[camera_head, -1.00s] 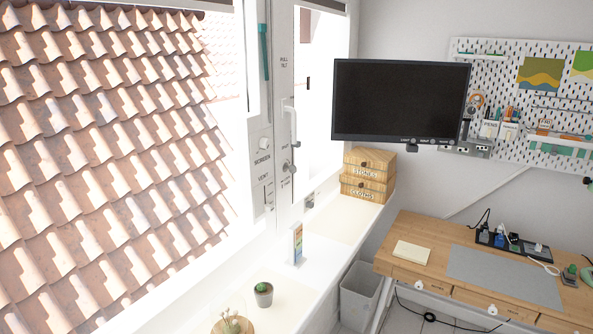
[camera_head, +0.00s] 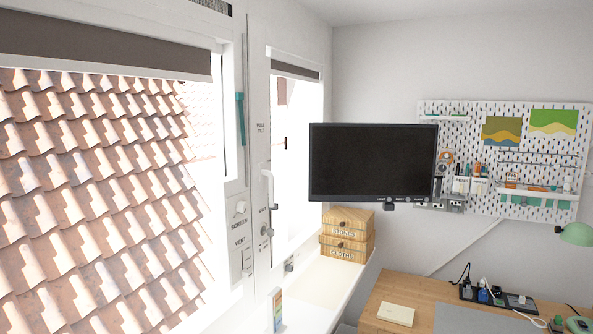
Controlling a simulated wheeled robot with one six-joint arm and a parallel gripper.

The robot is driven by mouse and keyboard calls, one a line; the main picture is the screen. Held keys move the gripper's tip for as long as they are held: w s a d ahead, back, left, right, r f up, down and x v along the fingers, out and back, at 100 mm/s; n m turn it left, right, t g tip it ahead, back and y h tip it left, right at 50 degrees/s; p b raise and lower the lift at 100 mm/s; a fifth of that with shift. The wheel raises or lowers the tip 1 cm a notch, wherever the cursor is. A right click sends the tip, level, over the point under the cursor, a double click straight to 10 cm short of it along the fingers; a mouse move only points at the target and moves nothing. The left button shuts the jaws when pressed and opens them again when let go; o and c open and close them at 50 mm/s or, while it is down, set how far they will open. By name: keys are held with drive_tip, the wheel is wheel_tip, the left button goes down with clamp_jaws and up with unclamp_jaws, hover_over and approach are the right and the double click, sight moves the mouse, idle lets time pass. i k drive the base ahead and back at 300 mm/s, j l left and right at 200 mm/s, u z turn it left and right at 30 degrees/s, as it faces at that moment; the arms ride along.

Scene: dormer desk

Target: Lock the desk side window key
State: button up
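The desk side window (camera_head: 295,150) is the narrow right-hand window beside the monitor, and it looks closed. A white upright handle (camera_head: 268,187) is on its left frame. Below the handle is a small grey round lock or key fitting (camera_head: 266,230) with a dark label too small to read. I cannot tell whether a key is in it or which way it is turned. My gripper is not in view.
A larger window (camera_head: 90,190) fills the left, with a teal-handled pull (camera_head: 240,118) on its frame. The monitor (camera_head: 373,162) juts out right of the desk side window. Wooden boxes (camera_head: 346,235) stand on the sill below it. The desk (camera_head: 380,290) is at lower right.

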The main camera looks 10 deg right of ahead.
sight(271, 232)
drive_tip(key=i+l+u, duration=0.4)
drive_tip(key=i+l, duration=0.8)
drive_tip(key=i, duration=0.1)
